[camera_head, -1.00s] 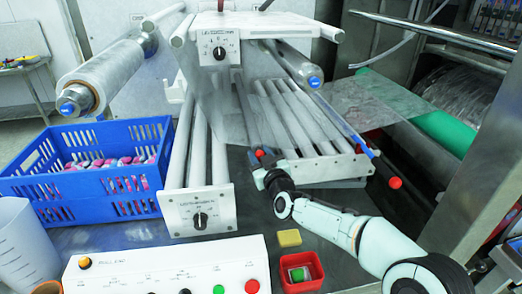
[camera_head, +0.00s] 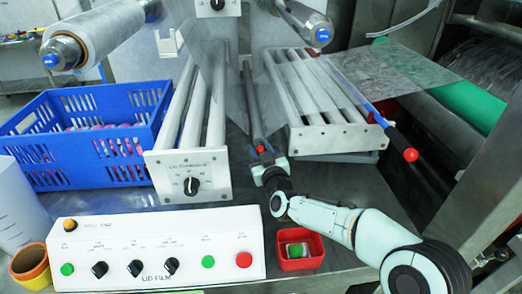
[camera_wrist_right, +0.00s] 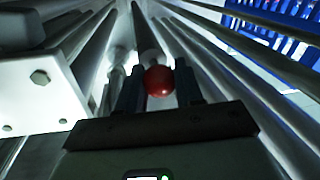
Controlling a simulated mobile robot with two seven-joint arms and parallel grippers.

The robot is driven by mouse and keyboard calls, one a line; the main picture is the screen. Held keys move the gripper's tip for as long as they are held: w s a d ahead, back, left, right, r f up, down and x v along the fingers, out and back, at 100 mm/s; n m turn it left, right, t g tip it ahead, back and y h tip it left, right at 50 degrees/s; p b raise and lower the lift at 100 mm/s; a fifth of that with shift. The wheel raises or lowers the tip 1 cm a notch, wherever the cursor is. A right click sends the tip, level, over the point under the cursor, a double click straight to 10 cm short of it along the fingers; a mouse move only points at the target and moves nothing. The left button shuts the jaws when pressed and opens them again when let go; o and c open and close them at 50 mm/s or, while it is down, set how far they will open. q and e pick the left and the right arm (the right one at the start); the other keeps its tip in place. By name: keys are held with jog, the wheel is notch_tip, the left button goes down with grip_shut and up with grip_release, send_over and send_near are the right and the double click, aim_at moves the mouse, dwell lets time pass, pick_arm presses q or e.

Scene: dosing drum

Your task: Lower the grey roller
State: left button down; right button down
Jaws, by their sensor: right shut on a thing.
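The grey roller (camera_head: 252,104) is a dark bar running back between the two sets of pale rollers in the head view, with a red ball knob (camera_head: 261,149) on its near end. My right gripper (camera_head: 264,160) is at this knob. In the right wrist view the red knob (camera_wrist_right: 158,81) sits between the two dark fingers of my right gripper (camera_wrist_right: 158,92), which are shut on it. The roller's far end is hard to make out behind the clear film. My left gripper is not in view.
A white end panel with a knob (camera_head: 178,187) stands left of the gripper, another panel (camera_head: 320,139) right. A second bar ends in a red ball (camera_head: 410,154). A blue crate (camera_head: 60,171), control box (camera_head: 150,226) and red tray (camera_head: 296,264) stand around.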

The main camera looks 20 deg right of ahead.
jog(key=c, duration=0.8)
grip_release()
jog(key=shift+s+a, duration=0.15)
jog(key=shift+s, duration=1.75)
jog(key=shift+s+a, duration=0.1)
jog(key=shift+s, duration=1.75)
jog(key=shift+o, duration=0.2)
